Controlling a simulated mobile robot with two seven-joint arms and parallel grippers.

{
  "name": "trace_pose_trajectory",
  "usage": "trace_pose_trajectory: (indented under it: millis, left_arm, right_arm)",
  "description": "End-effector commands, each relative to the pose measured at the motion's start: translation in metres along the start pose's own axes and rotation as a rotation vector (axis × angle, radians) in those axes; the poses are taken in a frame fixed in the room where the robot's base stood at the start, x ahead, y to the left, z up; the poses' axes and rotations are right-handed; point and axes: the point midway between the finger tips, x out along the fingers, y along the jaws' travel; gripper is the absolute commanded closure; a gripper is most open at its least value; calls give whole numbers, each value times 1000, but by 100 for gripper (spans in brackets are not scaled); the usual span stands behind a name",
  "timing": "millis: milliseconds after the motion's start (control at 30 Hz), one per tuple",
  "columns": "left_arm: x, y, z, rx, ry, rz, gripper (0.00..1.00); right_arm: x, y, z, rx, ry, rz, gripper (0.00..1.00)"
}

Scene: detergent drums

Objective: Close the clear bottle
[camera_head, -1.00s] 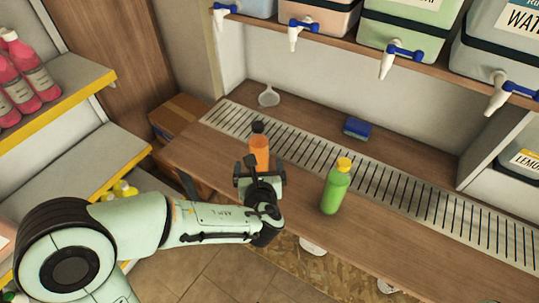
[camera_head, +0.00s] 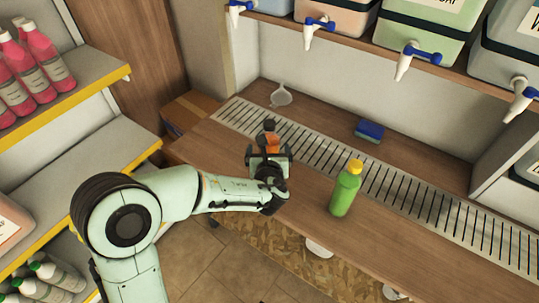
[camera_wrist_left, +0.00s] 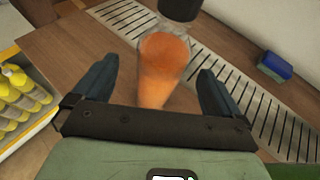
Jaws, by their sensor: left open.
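The clear bottle (camera_head: 270,142) with orange contents stands on the wooden counter, partly hidden by my gripper in the head view. In the left wrist view the bottle (camera_wrist_left: 164,65) lies ahead of and between the fingers. A black cap (camera_head: 269,124) shows at its top end; in the wrist view the cap (camera_wrist_left: 180,9) is cut by the frame edge. I cannot tell whether the cap sits fully on the neck. My left gripper (camera_head: 268,157) is open, with a finger to either side of the bottle and no visible grip. My right gripper is not in view.
A green bottle with a yellow cap (camera_head: 345,190) stands to the right on the counter. Shelves of bottles stand left.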

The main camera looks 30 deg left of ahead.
Motion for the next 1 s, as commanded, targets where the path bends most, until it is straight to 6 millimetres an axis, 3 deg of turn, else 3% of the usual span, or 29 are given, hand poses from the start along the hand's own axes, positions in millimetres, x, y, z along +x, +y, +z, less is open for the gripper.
trace_pose_trajectory:
  millis: [267, 667, 1000]
  left_arm:
    - [1, 0, 0, 0, 1, 1, 1]
    - [50, -3, -6, -1, 1, 1, 1]
    - [52, -3, -5, -1, 0, 0, 1]
  right_arm:
    - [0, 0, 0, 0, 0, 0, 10]
    - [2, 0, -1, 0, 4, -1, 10]
    - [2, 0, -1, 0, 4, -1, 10]
